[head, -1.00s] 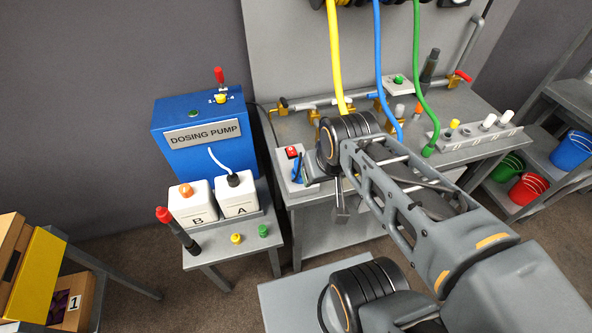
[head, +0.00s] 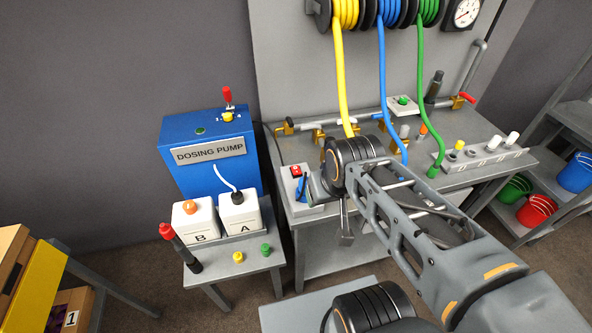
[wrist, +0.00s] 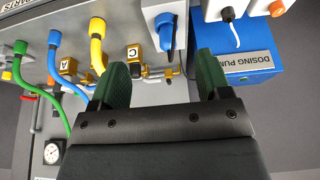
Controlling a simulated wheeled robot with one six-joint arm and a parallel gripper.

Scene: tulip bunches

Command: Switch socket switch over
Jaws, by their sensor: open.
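The socket (head: 303,207) is a white box on the near left of the bench, with a red switch (head: 296,171) on its top and a blue plug (head: 302,188) in it. My forearm and wrist hang just right of it in the head view and cover its right side. In the wrist view the socket (wrist: 165,8) is cut by the top edge, and the blue plug (wrist: 170,40) hangs from it; the red switch is not visible there. My gripper (wrist: 162,76) is open and empty, its green fingers apart, with the plug beyond the gap.
The blue dosing pump (head: 205,135) stands left of the bench, with white containers B (head: 197,222) and A (head: 241,213) before it. Yellow, blue (head: 384,90) and green hoses run down from reels to the bench. Brass valves line a pipe behind the socket.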

